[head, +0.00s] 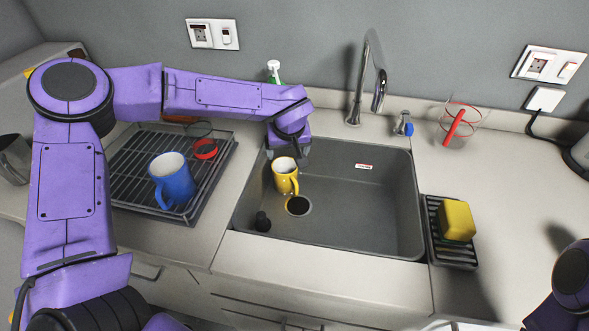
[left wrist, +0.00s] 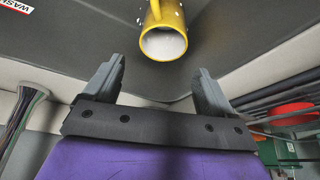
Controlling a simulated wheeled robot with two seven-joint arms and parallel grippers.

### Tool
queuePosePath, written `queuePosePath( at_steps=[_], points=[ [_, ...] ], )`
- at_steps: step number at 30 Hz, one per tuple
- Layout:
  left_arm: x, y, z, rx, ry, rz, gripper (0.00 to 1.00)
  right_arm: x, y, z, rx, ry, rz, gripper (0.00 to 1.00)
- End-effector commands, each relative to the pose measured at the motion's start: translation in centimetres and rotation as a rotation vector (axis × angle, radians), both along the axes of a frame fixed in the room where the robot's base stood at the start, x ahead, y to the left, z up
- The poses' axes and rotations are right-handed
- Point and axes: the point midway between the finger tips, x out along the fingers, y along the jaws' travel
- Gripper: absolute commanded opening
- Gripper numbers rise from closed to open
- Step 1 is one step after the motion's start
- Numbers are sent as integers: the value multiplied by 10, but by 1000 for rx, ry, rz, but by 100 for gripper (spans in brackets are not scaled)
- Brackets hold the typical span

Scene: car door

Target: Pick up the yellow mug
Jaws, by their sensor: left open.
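The yellow mug (head: 285,175) stands in the left part of the grey sink (head: 355,200), just behind the round drain, with its handle toward the front right. My left gripper (head: 290,148) reaches in over the back left of the sink, just behind and above the mug. In the left wrist view the two fingers (left wrist: 158,85) are apart with nothing between them, and the yellow mug (left wrist: 163,35) shows beyond the fingertips, its opening visible. A small part of my right arm shows at the lower right of the head view; its gripper is out of view.
A blue mug (head: 173,182) stands on a dark drying rack (head: 205,185) left of the sink. A tall faucet (head: 368,80) rises behind it. A yellow sponge (head: 457,220) sits in a black holder at right.

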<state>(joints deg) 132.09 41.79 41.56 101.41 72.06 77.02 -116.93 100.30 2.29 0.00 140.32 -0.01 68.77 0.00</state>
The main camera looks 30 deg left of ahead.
Motion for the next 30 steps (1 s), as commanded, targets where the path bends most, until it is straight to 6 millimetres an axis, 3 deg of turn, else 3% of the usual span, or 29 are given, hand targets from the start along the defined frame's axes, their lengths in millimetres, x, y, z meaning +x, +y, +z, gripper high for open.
queuePosePath(
  at_steps=[15, 19, 25, 30],
  points=[
    [27, 17, -81, 0, 7, 1, 85, -1, 0, 10, 0, 2, 0, 43],
    [31, 20, -92, -1, 4, 1, 85, 0, 0, 10, 0, 1, 0, 43],
    [32, 20, -93, -1, 3, 0, 85, -1, 0, 10, 0, 2, -1, 43],
    [32, 20, -93, 0, 4, 1, 30, -1, 0, 10, 0, 2, -1, 43]
  ],
)
